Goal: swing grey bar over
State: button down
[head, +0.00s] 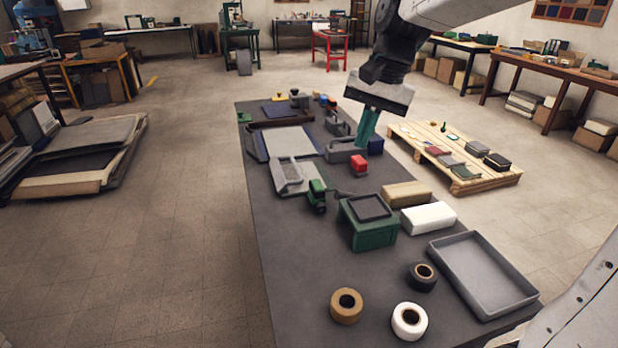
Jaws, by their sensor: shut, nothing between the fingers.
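My gripper (362,143) has teal fingers pointing down, shut and empty, over the right side of the dark work table (290,255). Just left of and behind the fingertips in the picture is a grey bar-like block (340,151), partly hidden; whether the fingers touch it I cannot tell. A light grey frame-shaped piece (289,177) sits at the board's near edge. Which grey piece is the task's bar is not clear from this view.
Nearer stand a green box (368,228), a white block (428,217), a grey tray (482,273) and tape rolls (346,306). The table's near left is clear.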

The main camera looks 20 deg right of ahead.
jog(key=w+d+f+m+y, duration=0.1)
jog(key=w+f+m, duration=0.2)
jog(key=w, duration=0.6)
jog(key=w+d+f+m+y, duration=0.15)
jog(key=w+f, duration=0.25)
jog(key=w, duration=0.5)
jog(key=w+d+f+m+y, duration=0.2)
jog(key=w+f+m, duration=0.5)
jog(key=w+f, duration=0.85)
jog(key=x, duration=0.6)
jog(key=s+x, duration=0.1)
jog(key=x, duration=0.3)
jog(key=shift+a+r, duration=0.4)
jog(key=shift+r, duration=0.35)
